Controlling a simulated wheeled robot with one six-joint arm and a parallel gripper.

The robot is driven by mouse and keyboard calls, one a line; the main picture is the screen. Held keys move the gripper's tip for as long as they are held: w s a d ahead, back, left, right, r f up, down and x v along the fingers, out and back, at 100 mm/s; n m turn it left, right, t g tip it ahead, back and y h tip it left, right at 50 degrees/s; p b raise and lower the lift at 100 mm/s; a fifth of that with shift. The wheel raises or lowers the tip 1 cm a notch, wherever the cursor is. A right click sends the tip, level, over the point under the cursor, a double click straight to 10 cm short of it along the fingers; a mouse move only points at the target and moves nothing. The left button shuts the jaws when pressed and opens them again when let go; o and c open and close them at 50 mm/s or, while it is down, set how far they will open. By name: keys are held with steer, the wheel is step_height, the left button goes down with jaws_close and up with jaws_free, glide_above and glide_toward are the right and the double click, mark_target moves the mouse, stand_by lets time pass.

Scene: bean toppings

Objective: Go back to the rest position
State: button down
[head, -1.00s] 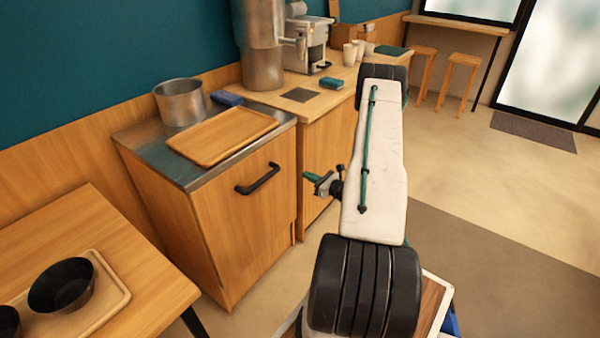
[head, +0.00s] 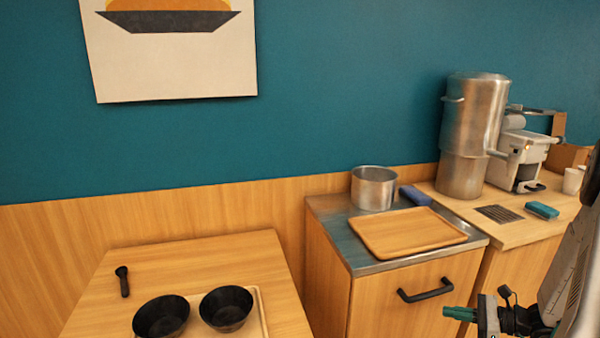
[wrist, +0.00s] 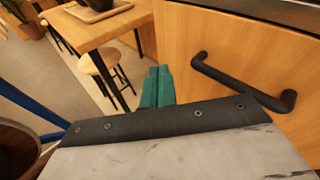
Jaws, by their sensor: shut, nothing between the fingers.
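My gripper (head: 460,314) is at the lower right of the head view, in front of the wooden cabinet (head: 372,307) and near its black handle (head: 425,291). Its green fingers (wrist: 157,88) are together and empty in the wrist view. The handle also shows in the wrist view (wrist: 243,84), to the right of the fingers and apart from them. Part of my arm shows at the right edge of the head view.
A wooden table (head: 236,255) at the lower left bears two black bowls (head: 226,308) and a black scoop-like utensil (head: 123,281). A wooden tray (head: 408,231), a metal pot (head: 374,188) and a blue block (head: 415,195) sit on the steel top. A metal urn (head: 470,130) stands further right.

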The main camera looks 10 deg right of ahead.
steer(key=s+a+r+n+g+h, duration=0.4)
steer(key=s+a+r+n, duration=0.6)
steer(key=r, duration=0.5)
steer(key=s+a+r+n+g+h, duration=0.5)
steer(key=s+a+r+n, duration=0.5)
steer(key=a+r+n, duration=0.4)
steer(key=a+r+h, duration=0.1)
steer(key=a+h, duration=0.1)
steer(key=a, duration=0.1)
steer(key=shift+s+a+n, duration=0.15)
steer(key=shift+s+n, duration=0.05)
steer(key=shift+n, duration=0.2)
